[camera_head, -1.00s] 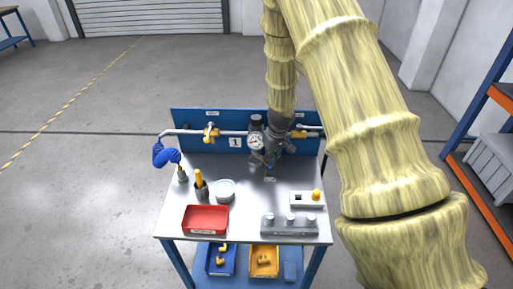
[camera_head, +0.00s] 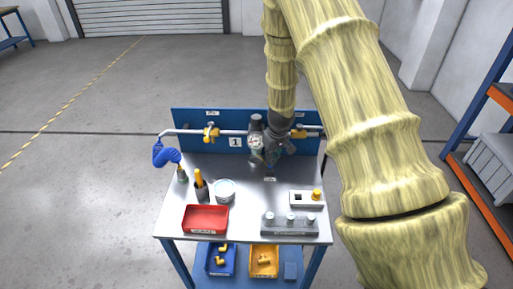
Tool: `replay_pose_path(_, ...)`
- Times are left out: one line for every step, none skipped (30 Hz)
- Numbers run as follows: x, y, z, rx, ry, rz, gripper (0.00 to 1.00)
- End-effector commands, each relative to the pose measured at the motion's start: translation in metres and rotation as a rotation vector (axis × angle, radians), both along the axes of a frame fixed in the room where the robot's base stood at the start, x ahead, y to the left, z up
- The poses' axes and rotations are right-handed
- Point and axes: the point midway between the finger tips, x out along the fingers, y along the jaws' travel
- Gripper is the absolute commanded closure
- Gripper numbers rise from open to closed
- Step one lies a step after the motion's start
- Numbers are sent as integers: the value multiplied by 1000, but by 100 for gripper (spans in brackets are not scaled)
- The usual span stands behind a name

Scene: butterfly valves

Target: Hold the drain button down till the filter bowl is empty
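The filter unit with its round gauge (camera_head: 256,142) sits on the pipe in front of the blue back panel (camera_head: 190,120). My gripper (camera_head: 270,158) is at the right side of this unit, low near its bowl, at the end of my arm coming down from above. My gripper and wrist cover much of the unit's lower part. The drain button and the bowl's contents cannot be made out. The fingers are small and dark, and whether they are open or shut is not clear.
The bench's middle is clear.

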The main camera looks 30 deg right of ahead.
Motion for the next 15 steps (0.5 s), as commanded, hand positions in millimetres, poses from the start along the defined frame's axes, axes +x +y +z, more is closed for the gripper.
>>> replay_pose_path(0,0,-2,0,0,0,100)
replay_pose_path(0,0,-2,0,0,0,100)
replay_pose_path(0,0,-3,0,0,0,100)
replay_pose_path(0,0,-3,0,0,0,100)
replay_pose_path(0,0,-4,0,0,0,100)
replay_pose_path(0,0,-4,0,0,0,100)
replay_pose_path(0,0,-5,0,0,0,100)
replay_pose_path(0,0,-5,0,0,0,100)
replay_pose_path(0,0,-6,0,0,0,100)
replay_pose_path(0,0,-6,0,0,0,100)
replay_pose_path(0,0,-7,0,0,0,100)
replay_pose_path(0,0,-7,0,0,0,100)
replay_pose_path(0,0,-8,0,0,0,100)
replay_pose_path(0,0,-8,0,0,0,100)
replay_pose_path(0,0,-9,0,0,1,100)
